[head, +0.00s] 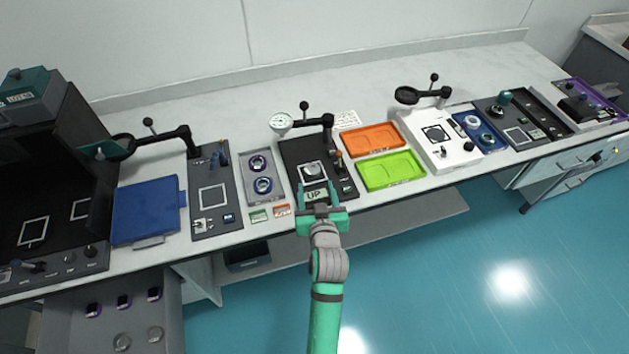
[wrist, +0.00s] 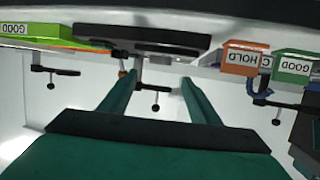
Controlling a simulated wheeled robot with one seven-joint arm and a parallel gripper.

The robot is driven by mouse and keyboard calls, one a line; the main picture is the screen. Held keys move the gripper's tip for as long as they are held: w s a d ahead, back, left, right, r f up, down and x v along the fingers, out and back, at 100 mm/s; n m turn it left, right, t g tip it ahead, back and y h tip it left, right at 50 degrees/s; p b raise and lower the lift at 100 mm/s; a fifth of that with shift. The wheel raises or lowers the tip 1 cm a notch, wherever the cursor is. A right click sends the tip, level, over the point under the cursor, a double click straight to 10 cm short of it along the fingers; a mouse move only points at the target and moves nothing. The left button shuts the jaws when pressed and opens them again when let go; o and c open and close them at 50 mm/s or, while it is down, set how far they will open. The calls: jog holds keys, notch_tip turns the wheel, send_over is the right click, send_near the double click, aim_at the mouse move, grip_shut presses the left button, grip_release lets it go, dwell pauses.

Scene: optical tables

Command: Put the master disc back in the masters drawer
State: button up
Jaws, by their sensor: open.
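A round grey disc (head: 313,170) sits on the pad of the dark gauge stand (head: 290,153) in the head view; I cannot tell for certain that it is the master disc. My gripper (head: 319,192) is open and empty at the front of this stand, just on the near side of the disc. Its two teal fingers also show in the wrist view (wrist: 150,85), with nothing between them. An open grey drawer (head: 70,320) at the lower left holds grey round discs (head: 122,342) and several small dark pieces (head: 124,301). I cannot read a label on it.
Small label blocks (head: 259,216) stand at the front edge. Teal floor is clear at right.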

jog(key=shift+v, duration=1.25)
jog(key=s+f+h, duration=0.1)
jog(key=s+f, duration=0.1)
jog(key=s, duration=1.2)
jog(key=s+f+m+h, duration=0.1)
jog(key=s+f, duration=0.2)
jog(key=s, duration=1.1)
jog(key=shift+d+f+m+t, duration=0.2)
jog(key=shift+f+m+t, duration=0.1)
jog(key=v, duration=0.3)
jog(key=r+v, duration=0.1)
jog(key=v, duration=0.5)
jog(key=shift+a+r, duration=0.25)
jog(key=shift+r, duration=0.05)
jog(key=shift+c, duration=0.4)
jog(key=shift+s+r, duration=0.15)
jog(key=c, duration=0.5)
jog(key=shift+c, duration=0.4)
